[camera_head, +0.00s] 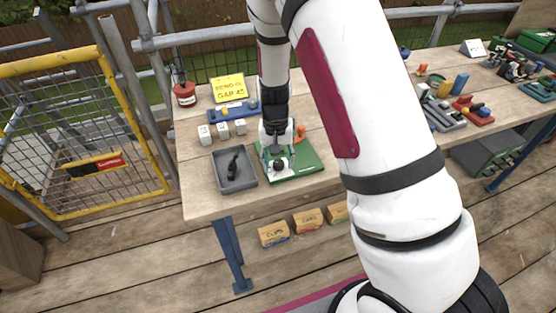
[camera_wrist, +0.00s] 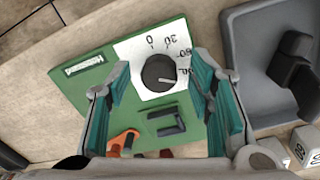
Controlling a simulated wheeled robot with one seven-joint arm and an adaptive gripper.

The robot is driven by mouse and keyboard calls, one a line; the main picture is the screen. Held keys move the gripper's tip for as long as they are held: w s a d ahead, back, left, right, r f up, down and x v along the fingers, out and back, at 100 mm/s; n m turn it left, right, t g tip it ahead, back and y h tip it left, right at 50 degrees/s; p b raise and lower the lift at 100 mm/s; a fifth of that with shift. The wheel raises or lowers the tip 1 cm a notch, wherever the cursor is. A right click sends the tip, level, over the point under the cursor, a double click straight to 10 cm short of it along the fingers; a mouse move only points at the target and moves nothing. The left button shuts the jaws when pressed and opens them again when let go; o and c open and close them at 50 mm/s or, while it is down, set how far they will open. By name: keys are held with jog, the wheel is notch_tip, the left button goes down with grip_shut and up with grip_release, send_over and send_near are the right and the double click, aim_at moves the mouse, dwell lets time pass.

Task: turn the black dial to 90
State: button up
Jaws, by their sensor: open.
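The black dial (camera_wrist: 159,73) sits on a white scale card (camera_wrist: 135,50) on a green board (camera_wrist: 90,88). The numerals 0, 30 and 60 show on the card, with another partly cut off at its right edge. A pale mark on the dial points right, towards the lower numerals; its exact reading is unclear. My gripper (camera_wrist: 161,80) is open, with one teal-padded finger on each side of the dial and visible gaps. In the head view my gripper (camera_head: 278,157) is over the green board (camera_head: 305,163) and mostly hides the dial.
A grey tray (camera_head: 222,184) holding a dark tool lies close left of the board. White numbered blocks (camera_head: 223,129) and a blue rack (camera_head: 232,113) are behind. An orange-handled part (camera_wrist: 124,142) and a dark bracket (camera_wrist: 172,123) are also on the board.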

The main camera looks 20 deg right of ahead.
jog(key=shift+r, duration=0.1)
notch_tip(320, 180, up, 12)
jog(key=shift+a, duration=0.2)
dwell(0.6)
notch_tip(320, 180, up, 7)
jog(key=t, duration=0.1)
send_over(276, 163)
jog(key=s, duration=0.4)
jog(key=s+r+n+t+y, duration=0.1)
jog(key=s+r+n, duration=0.1)
jog(key=s+r, duration=0.6)
jog(key=s+d+r+n+t, duration=0.1)
jog(key=s+r+n+t, duration=0.1)
jog(key=s, duration=1.2)
notch_tip(276, 163, up, 2)
jog(key=shift+r+t+h, duration=0.1)
jog(key=shift+t+h, duration=0.2)
jog(key=shift+t, duration=0.2)
